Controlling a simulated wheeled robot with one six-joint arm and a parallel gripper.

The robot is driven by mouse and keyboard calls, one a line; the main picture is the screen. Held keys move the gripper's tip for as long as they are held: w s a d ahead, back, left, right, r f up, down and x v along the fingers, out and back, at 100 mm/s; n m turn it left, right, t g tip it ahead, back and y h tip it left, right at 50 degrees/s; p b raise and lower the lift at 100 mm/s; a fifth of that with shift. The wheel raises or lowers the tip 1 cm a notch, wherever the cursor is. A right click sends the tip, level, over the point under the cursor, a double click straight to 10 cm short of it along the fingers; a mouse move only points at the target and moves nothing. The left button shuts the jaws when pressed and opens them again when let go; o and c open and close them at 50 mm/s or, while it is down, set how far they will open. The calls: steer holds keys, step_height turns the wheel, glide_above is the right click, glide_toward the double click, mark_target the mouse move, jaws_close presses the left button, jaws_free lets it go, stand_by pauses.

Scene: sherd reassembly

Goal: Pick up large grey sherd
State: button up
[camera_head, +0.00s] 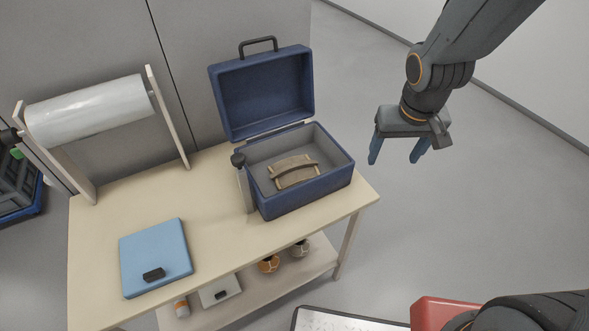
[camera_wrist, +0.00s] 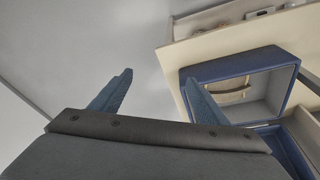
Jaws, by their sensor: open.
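No plainly grey sherd shows in either view. Inside the open blue box (camera_head: 300,200), a tan-brown curved piece (camera_head: 293,172) with a raised band across it lies on the grey lining. I cannot tell if it is one sherd or several pieces. It also shows, partly hidden, in the wrist view (camera_wrist: 233,93). My gripper (camera_head: 394,158) is open and empty, in the air to the right of the box and apart from it. Its two blue fingers show in the wrist view (camera_wrist: 157,78), the right one in front of the box edge.
The box's raised lid (camera_head: 262,92) stands at its back. The wooden table (camera_head: 215,185) also holds a blue flat case (camera_head: 155,255) and a white roll on a stand (camera_head: 90,110). Small jars (camera_head: 268,264) sit on the lower shelf. A red object (camera_head: 440,312) is at bottom right.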

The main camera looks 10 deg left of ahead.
steer(key=w+a+f+n, duration=0.2)
steer(key=w+a+f, duration=0.15)
steer(key=a, duration=0.55)
steer(key=n+t+y+p, duration=0.1)
steer(key=n+y+p, duration=0.1)
steer(key=n+y, duration=0.1)
glide_toward(295, 166)
steer(key=shift+w+a+f+b, duration=0.35)
steer(key=shift+w+f+b, duration=0.15)
steer(key=shift+f, duration=0.2)
steer(key=shift+w+a+f+b, duration=0.4)
steer(key=shift+f+b, duration=0.2)
steer(key=shift+f, duration=0.1)
steer(key=f, duration=0.1)
steer(key=f+b, duration=0.1)
steer(key=f, duration=0.1)
steer(key=shift+w+a+f, duration=0.2)
steer(key=shift+x, duration=0.75)
steer(key=c, duration=1.4)
